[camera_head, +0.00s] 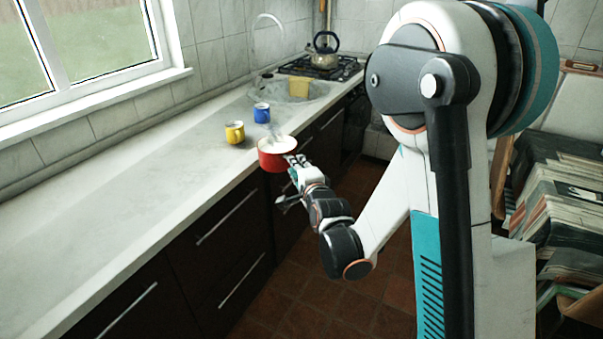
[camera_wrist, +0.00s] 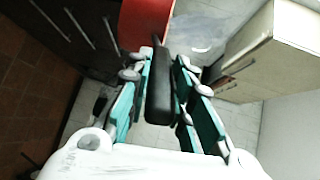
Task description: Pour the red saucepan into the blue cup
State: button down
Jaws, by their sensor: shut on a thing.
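The red saucepan (camera_head: 273,160) is at the front edge of the counter in the head view, with a pale inside. Its red side also shows at the top of the wrist view (camera_wrist: 145,22). My gripper (camera_head: 297,163) is shut on the saucepan's black handle (camera_wrist: 159,88), which lies between the teal fingers in the wrist view. The saucepan looks about level; I cannot tell whether it touches the counter. The blue cup (camera_head: 261,113) stands upright on the counter behind the saucepan, near the sink. Its inside is too small to read.
A yellow cup (camera_head: 234,132) stands left of the blue cup, close to the saucepan. Behind are the sink with a yellow object (camera_head: 299,87) at it and a kettle (camera_head: 325,47) on the stove (camera_head: 320,68). The counter (camera_head: 110,205) at left is clear.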

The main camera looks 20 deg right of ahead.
aim_at(258, 107)
jog(key=i+l, duration=0.25)
jog(key=i, duration=0.2)
jog(key=i+l+z, duration=0.1)
jog(key=i+l, duration=0.2)
jog(key=i, duration=0.15)
jog(key=i+l, duration=0.2)
jog(key=i, duration=0.25)
jog(key=i+l+z, duration=0.15)
jog(key=i, duration=0.3)
jog(key=l, duration=0.1)
